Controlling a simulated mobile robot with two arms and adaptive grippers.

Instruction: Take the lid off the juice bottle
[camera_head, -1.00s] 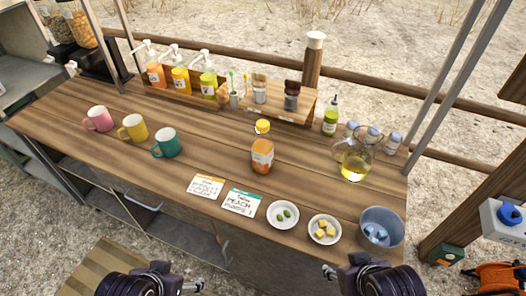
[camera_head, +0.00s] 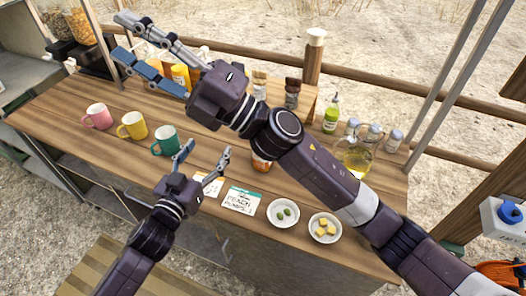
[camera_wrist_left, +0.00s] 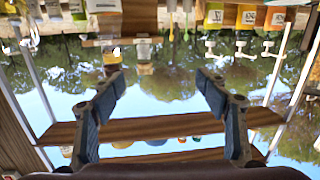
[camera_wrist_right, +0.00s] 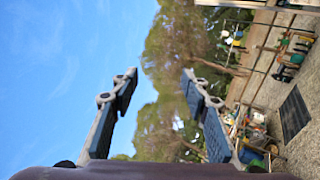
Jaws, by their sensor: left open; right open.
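The orange juice bottle (camera_head: 261,165) stands on the wooden counter, mostly hidden behind my right arm in the head view. Its yellow lid is hidden there; a yellow cap-like shape (camera_wrist_left: 112,57) shows in the upside-down left wrist view, but I cannot tell for sure whether it is the lid. My left gripper (camera_head: 205,158) is open and empty, left of the bottle and above the counter's front part. My right gripper (camera_head: 155,55) is open and empty, raised high at upper left, in front of the pump bottles.
Pink (camera_head: 97,116), yellow (camera_head: 132,125) and green (camera_head: 165,140) mugs stand on the left. Label cards (camera_head: 241,200), a bowl of green items (camera_head: 283,213) and one of yellow cubes (camera_head: 324,228) lie along the front. A glass pitcher (camera_head: 354,156) stands at right.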

